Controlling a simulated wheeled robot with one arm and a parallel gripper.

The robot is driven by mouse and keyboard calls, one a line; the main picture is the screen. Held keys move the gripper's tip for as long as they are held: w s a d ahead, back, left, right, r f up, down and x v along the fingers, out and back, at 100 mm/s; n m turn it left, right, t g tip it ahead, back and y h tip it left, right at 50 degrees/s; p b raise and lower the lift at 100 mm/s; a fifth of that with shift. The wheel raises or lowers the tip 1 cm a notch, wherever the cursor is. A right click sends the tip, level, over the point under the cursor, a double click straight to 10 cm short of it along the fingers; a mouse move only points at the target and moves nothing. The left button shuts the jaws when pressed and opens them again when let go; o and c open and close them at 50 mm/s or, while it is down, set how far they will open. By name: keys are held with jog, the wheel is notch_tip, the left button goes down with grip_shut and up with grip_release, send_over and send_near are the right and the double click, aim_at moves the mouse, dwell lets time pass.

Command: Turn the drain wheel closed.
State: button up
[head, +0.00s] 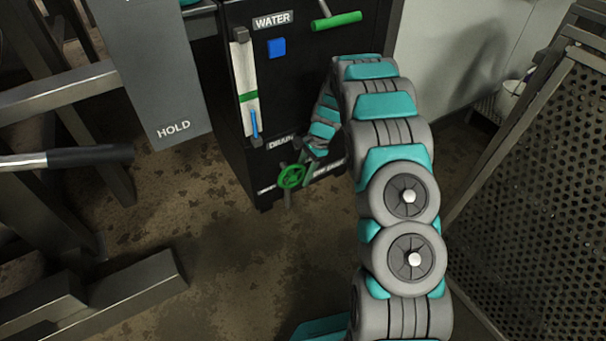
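The green drain wheel (291,177) sits low on the front of the black cabinet, below a label reading "DRAIN" (281,142). My grey and teal arm reaches down from the right to the wheel. My gripper (304,164) is at the wheel's right side, small and partly hidden by my own arm links. I cannot tell whether its fingers touch the wheel or whether they are open or shut.
The black cabinet (233,150) carries a "WATER" label (272,20), a sight gauge (247,90), a blue square (276,47) and a green-handled lever (337,20). A grey "HOLD" panel (165,90) and metal frame stand left. A perforated metal basket (540,210) stands right. Floor in front is clear.

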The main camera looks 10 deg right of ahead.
grip_shut()
jog(key=shift+f, duration=0.1)
dwell(0.4)
jog(key=shift+a+f+g+y+p, duration=0.15)
jog(key=shift+f+g+y+p, duration=0.2)
jog(key=shift+y, duration=0.35)
jog(key=shift+a+f+g+y+p, duration=0.15)
jog(key=shift+y+p, duration=0.25)
jog(key=shift+y, duration=0.3)
jog(key=shift+r, duration=0.1)
jog(key=shift+o, duration=0.4)
grip_release()
jog(key=shift+d, duration=0.1)
jog(key=v, duration=0.7)
jog(key=shift+d+r+p, duration=0.2)
jog(key=shift+r+p, duration=0.05)
jog(key=shift+p, duration=0.15)
